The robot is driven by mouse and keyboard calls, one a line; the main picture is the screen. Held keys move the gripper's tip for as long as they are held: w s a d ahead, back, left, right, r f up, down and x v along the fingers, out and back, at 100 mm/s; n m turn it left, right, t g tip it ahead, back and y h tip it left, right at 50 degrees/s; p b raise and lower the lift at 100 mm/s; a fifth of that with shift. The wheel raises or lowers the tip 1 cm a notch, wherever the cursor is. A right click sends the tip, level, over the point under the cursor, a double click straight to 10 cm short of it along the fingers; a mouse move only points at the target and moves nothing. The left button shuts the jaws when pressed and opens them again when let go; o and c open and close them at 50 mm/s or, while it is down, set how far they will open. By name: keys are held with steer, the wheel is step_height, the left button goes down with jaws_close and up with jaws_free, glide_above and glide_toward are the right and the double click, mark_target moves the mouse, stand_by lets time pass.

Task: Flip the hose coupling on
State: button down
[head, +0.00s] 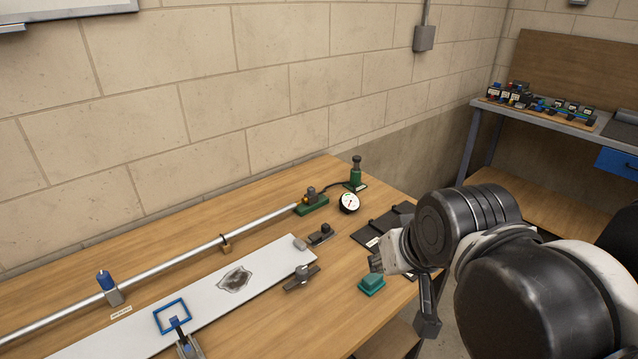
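A silver tube runs along the back of the wooden bench. Its far end meets a green block with a dark and brass fitting, which looks like the hose coupling (311,201). A thin dark hose links it to a small green pump-like cylinder (356,174) at the back. I cannot tell the coupling's on or off position from here. A round white gauge (348,203) stands just right of the coupling. My gripper (402,296) is over the bench's right side, right of and nearer than the coupling, apart from it. Its fingers look spread and empty, partly hidden by my wrist.
A white plate (210,302) with a dark patch lies in front, held by clamps (301,278). A blue frame (171,316), a teal block (371,283) and dark flat trays (385,226) are nearby.

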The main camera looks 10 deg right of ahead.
steer(key=w+r+m+g+p, duration=0.2)
steer(key=w+r+m, duration=0.1)
steer(key=w+r, duration=1)
steer(key=w+d+m+g+y+p, duration=0.1)
steer(key=w+d+m+g, duration=0.15)
steer(key=w, duration=1.75)
steer(key=w+d+f+m+g+p, duration=0.1)
steer(key=w+f+m, duration=0.1)
steer(key=w+f, duration=0.3)
steer(key=w+f+m+g+y+p, duration=0.1)
steer(key=w+f, duration=0.1)
steer(key=w, duration=0.6)
steer(key=w+d+f+m+g+p, duration=0.1)
steer(key=w+f+m, duration=0.1)
steer(key=w+f, duration=0.3)
steer(key=w+f+m, duration=0.1)
steer(key=w+f, duration=0.3)
steer(key=f, duration=0.4)
steer(key=shift+w+d+g+p, duration=0.2)
steer(key=shift+d+g+p, duration=0.25)
steer(key=shift+m, duration=0.25)
